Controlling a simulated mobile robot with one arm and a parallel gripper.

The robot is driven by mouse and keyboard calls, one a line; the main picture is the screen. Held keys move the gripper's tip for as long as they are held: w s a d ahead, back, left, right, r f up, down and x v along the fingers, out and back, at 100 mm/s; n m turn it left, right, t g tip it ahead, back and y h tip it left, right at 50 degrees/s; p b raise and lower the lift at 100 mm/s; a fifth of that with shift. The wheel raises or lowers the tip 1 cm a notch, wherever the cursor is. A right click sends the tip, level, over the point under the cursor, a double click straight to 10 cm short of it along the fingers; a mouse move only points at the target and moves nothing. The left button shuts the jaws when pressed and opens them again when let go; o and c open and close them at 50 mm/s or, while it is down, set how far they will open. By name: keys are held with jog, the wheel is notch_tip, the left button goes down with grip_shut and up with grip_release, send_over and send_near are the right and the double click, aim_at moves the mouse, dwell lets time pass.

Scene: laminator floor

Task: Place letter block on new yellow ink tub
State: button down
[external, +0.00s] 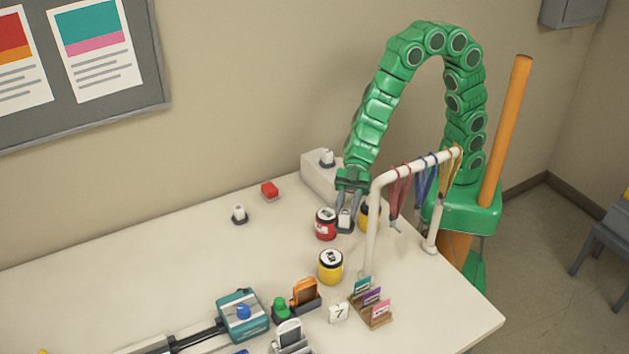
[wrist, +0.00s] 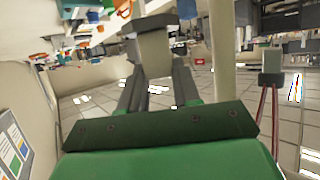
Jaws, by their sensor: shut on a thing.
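My gripper (external: 346,211) points down over the table, shut on a small pale block with a dark base (external: 345,220), which I take to be the letter block. In the wrist view, the block (wrist: 155,50) sits between the two fingers. The block is between a red tub (external: 326,224) and a yellow tub (external: 369,218), which is partly hidden by the rack post. A second yellow tub (external: 331,267), with a dark-marked white lid, stands nearer the front. I cannot tell which yellow tub is the new one, or whether the block touches the table.
A white rack (external: 372,240) with hanging lanyards stands close to the right of my gripper. A pale box (external: 318,180) is behind. Card holders (external: 376,317) stand in front. The left table is mostly clear.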

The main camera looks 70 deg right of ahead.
jog(key=shift+w+a+f, duration=0.45)
jog(key=shift+a+f, duration=0.2)
jog(key=shift+f, duration=0.3)
jog(key=shift+w+a+f, duration=0.4)
jog(key=shift+a+f, duration=0.2)
jog(key=shift+f, duration=0.35)
jog(key=shift+w+a+f, duration=0.45)
jog(key=shift+a+f, duration=0.2)
jog(key=shift+f, duration=1.7)
jog(key=shift+f, duration=0.15)
jog(key=c, duration=0.8)
grip_release()
jog(key=shift+d+r, duration=0.1)
jog(key=shift+r, duration=0.1)
jog(key=v, duration=1.1)
jog(key=shift+d, duration=0.4)
jog(key=shift+r, duration=0.15)
